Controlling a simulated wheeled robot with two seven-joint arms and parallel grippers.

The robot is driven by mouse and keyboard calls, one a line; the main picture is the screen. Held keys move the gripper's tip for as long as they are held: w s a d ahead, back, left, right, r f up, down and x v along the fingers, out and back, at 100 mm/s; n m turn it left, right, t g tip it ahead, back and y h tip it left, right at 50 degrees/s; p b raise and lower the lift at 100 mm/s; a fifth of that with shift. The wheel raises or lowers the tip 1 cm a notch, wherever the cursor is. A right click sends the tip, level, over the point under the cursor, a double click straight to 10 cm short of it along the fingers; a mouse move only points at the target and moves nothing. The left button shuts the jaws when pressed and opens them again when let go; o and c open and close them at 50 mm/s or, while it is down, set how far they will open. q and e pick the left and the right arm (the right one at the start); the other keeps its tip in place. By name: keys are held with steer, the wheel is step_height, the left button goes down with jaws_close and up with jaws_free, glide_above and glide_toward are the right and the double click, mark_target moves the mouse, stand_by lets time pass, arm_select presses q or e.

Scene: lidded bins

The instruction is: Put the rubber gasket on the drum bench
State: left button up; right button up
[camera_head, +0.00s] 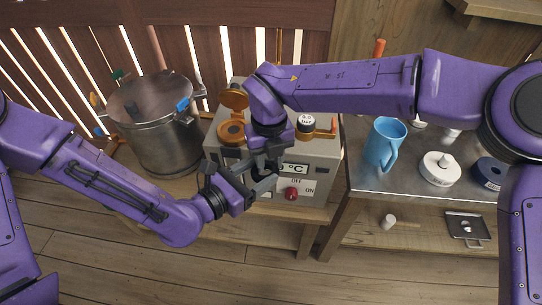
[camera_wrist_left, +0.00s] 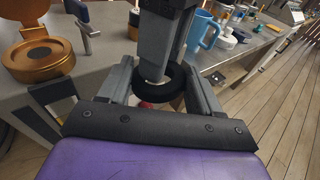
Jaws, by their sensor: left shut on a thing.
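The rubber gasket, a thick black ring (camera_wrist_left: 172,88), is between the two fingers of my left gripper (camera_wrist_left: 160,95), which is shut on it, in the left wrist view. In the head view my left gripper (camera_head: 262,184) is in front of the grey machine, and the gasket is hard to make out. My right gripper (camera_head: 268,160) comes down from above, right at the gasket. Its grey finger part (camera_wrist_left: 163,42) meets the ring from above; whether it also grips is unclear. A large lidded steel drum (camera_head: 165,140) stands at the left on a wooden bench (camera_head: 195,187).
The grey machine (camera_head: 318,160) has an orange-brown open-lidded port (camera_head: 231,132), a temperature display and a red knob (camera_head: 292,194). The steel table (camera_head: 365,184) at right holds a blue mug (camera_head: 381,146), a white lidded disc (camera_head: 440,170) and a dark blue ring (camera_head: 490,172).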

arm_select(q)
steer(key=shift+r, duration=0.2)
stand_by(0.3)
steer(key=o, duration=1)
steer(key=shift+c, duration=0.2)
steer(key=shift+o, duration=0.6)
steer(key=shift+f, duration=0.1)
